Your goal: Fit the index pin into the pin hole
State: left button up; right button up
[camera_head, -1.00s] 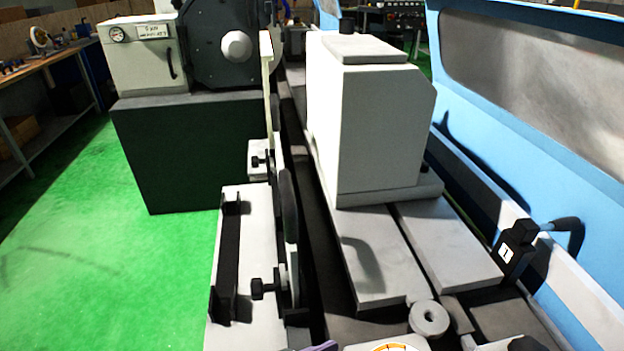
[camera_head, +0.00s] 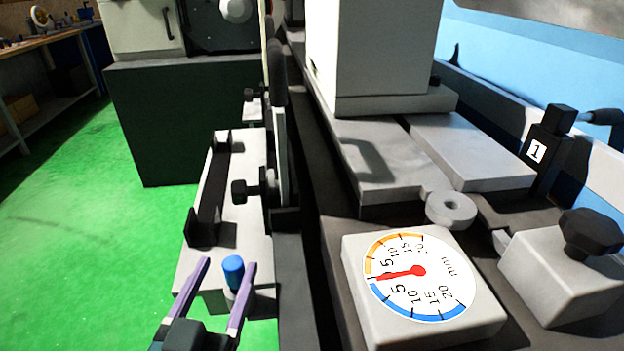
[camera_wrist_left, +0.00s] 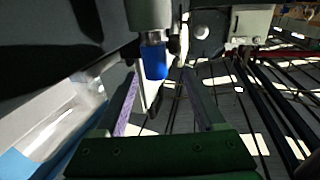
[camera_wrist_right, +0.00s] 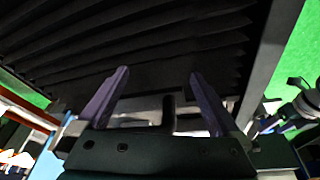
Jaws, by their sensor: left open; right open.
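A blue-capped pin (camera_head: 233,270), which looks like the index pin, stands at the near end of the pale bracket. My left gripper (camera_head: 227,265) is open, with one finger on each side of the blue cap and gaps showing. In the left wrist view the blue cap (camera_wrist_left: 154,62) hangs from a grey cylinder between the open fingers (camera_wrist_left: 160,74). A grey ring with a round hole (camera_head: 450,208) lies beside the dial; I cannot tell whether it is the pin hole. My right gripper (camera_wrist_right: 158,73) is open and empty in the right wrist view, outside the head view.
A white block with a round dial (camera_head: 423,277) and a block with a black knob (camera_head: 590,235) stand at the right. A black lever post marked 1 (camera_head: 547,150) stands behind them. A dark bellows (camera_wrist_right: 130,40) lies before the right gripper. Green floor (camera_head: 75,240) is clear at left.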

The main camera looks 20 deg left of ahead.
aim_at(236, 256)
pick_arm(q)
jog(key=b+x, duration=0.1)
jog(key=x, duration=0.1)
jog(key=b+x, duration=0.1)
jog(key=x, duration=0.2)
jog(key=shift+w+d+f, duration=0.15)
jog(key=shift+w, duration=0.1)
pick_arm(e)
notch_tip(236, 256, down, 2)
jog(key=shift+f, duration=0.1)
pick_arm(q)
jog(key=shift+w, duration=0.25)
jog(key=shift+c, duration=0.3)
grip_shut()
pick_arm(e)
jog(key=shift+d, duration=0.1)
